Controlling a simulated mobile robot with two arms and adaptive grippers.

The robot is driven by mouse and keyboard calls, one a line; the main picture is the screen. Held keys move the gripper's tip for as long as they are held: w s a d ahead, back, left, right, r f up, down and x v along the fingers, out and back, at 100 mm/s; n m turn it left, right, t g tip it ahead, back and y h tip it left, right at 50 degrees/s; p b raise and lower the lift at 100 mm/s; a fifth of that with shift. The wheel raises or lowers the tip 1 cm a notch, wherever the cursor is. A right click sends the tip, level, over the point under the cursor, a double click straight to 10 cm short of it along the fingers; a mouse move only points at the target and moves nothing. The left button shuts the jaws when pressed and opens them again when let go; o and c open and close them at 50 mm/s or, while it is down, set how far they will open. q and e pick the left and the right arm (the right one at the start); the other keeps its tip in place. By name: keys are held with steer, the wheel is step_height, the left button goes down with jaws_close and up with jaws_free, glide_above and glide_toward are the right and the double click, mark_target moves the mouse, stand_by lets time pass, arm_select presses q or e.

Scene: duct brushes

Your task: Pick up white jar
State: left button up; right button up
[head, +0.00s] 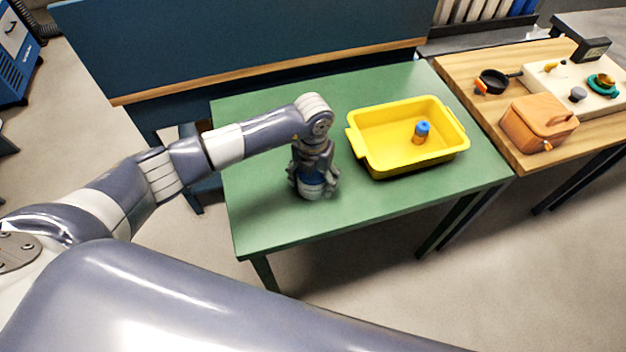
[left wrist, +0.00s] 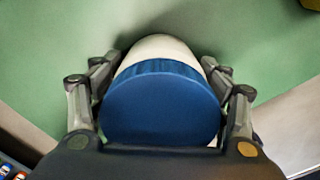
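The white jar (left wrist: 162,46) has a ribbed blue lid (left wrist: 160,105), which fills the middle of the left wrist view. In the head view the jar (head: 310,194) is at the front left part of the green table, below my left gripper (head: 313,190). My left gripper points down over the lid, with its fingers (left wrist: 160,75) on both sides of the jar. The fingertips are very close to the jar's sides, and I cannot tell whether they press on it. The jar's underside is hidden. My right gripper is not in view.
A yellow tray (head: 365,158) with an orange, blue-capped item (head: 421,131) stands right of my left gripper on the green table (head: 270,225). A wooden table (head: 450,75) adjoins it, with a black pan (head: 493,82) and an orange box (head: 538,122). The green table's front is clear.

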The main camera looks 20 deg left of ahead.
arm_select(q)
steer(key=c, duration=0.4)
steer(key=shift+r, duration=0.15)
steer(key=shift+w+r+b, duration=0.1)
steer(key=shift+r+b, duration=0.65)
steer(key=shift+r, duration=0.8)
steer(key=s+d+b, duration=0.1)
steer(key=d, duration=0.3)
steer(key=s+d+r+b, duration=0.1)
steer(key=s+d+b, duration=0.1)
steer(key=d, duration=0.3)
steer(key=s+d+b, duration=0.1)
steer(key=d, duration=0.4)
steer(key=shift+s+d+r, duration=0.15)
steer(key=shift+r, duration=0.05)
steer(key=shift+s+d+r+b, duration=0.2)
steer(key=shift+d+b, duration=0.1)
steer(key=shift+d, duration=0.2)
